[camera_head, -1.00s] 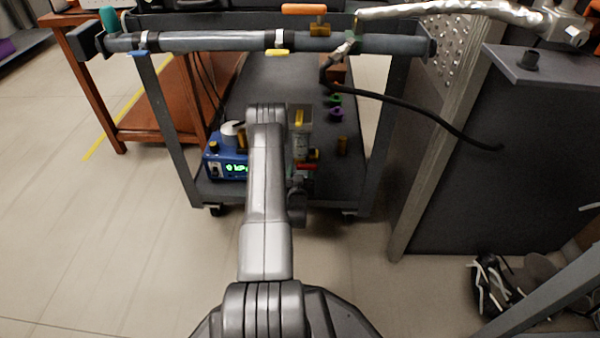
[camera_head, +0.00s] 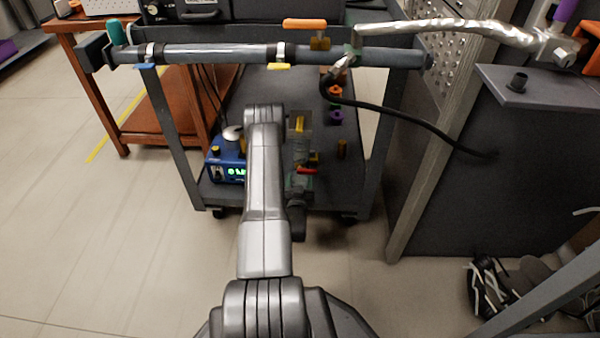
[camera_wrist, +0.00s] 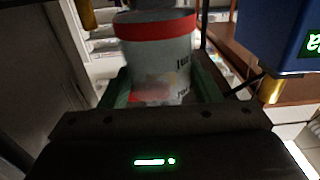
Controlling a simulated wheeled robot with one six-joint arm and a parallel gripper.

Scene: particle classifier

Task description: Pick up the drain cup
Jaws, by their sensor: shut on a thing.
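The drain cup (camera_wrist: 155,55) is a pale, cloudy cup with a red band at its rim and dark marks on its side. In the wrist view it stands between the green fingers of my gripper (camera_wrist: 162,88), which is shut on it. In the head view the red of the cup (camera_head: 308,171) shows just right of my arm, at the near end of the cart. My gripper (camera_head: 300,186) is mostly hidden there by my forearm. I cannot tell whether the cup's base touches anything.
A blue box with a green display (camera_head: 228,168) stands left of my arm. A clear part with a yellow piece (camera_head: 300,124) is behind the cup. A grey pipe (camera_head: 210,53) crosses above the cart (camera_head: 362,185).

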